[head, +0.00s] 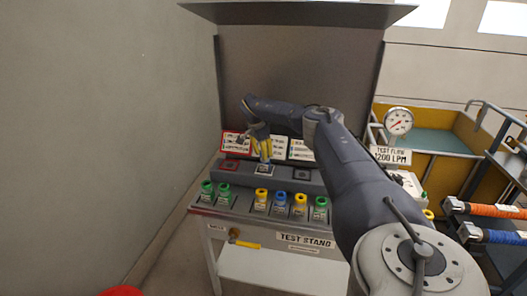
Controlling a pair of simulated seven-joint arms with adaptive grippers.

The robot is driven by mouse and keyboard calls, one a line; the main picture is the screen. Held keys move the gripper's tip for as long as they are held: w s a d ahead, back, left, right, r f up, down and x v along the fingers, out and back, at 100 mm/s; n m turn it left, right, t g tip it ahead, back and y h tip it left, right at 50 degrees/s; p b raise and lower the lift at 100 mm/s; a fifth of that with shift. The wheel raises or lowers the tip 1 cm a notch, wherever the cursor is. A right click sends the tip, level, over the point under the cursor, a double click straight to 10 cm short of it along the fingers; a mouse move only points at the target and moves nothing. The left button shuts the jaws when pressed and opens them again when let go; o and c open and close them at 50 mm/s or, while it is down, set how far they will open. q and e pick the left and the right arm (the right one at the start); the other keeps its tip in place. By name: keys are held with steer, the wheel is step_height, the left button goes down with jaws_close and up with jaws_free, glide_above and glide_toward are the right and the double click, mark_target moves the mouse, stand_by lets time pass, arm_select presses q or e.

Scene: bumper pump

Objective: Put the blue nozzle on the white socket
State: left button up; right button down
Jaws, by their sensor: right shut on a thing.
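My right gripper (263,150) points down over the raised ledge of the test stand, shut on a small blue nozzle (265,156). The fingers partly hide it. The nozzle is directly above the white-edged square socket (264,169), the middle one on the ledge. I cannot tell whether the two touch. Another blue nozzle (280,200) stands in the lower front row. My left gripper is not in view.
A red-edged socket (230,164) is left of the white one, and a dark socket (301,174) is right. Green nozzles (207,188) and yellow nozzles (261,197) stand along the front. A gauge (398,121) rises at the right.

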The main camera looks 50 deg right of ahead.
steer(key=shift+f, duration=0.3)
steer(key=c, duration=1.1)
jaws_free()
steer(key=shift+o, duration=0.2)
